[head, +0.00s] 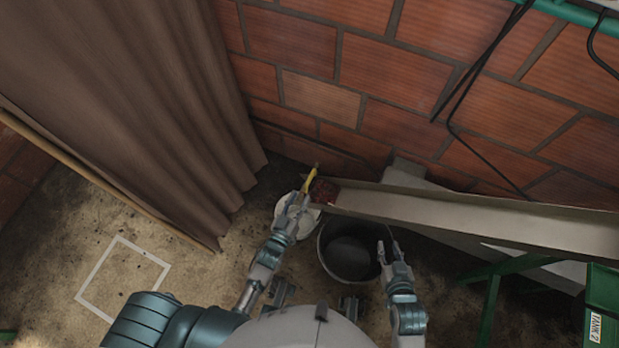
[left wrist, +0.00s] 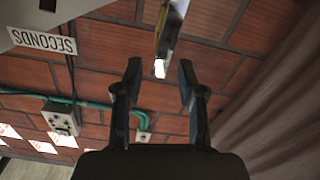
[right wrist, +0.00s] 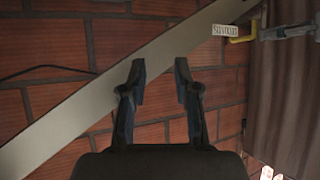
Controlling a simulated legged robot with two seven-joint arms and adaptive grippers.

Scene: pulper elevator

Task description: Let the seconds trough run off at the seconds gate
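The seconds trough (head: 480,220) is a long pale metal channel, running from the right down to a pile of dark red fruit (head: 325,191) at its left end. A yellow handle (head: 310,181) is at that end; it also shows in the left wrist view (left wrist: 165,35) and right wrist view (right wrist: 243,38). A SECONDS label (left wrist: 42,39) is on the trough's side. My left gripper (head: 297,203) is open just short of the handle, whose pale tip shows beyond the fingers. My right gripper (head: 394,255) is open and empty beside the bucket. The gate itself is not clear.
A brown curtain (head: 130,90) hangs at left. A green TANK 2 box (head: 603,300) and green legs (head: 490,300) are at right.

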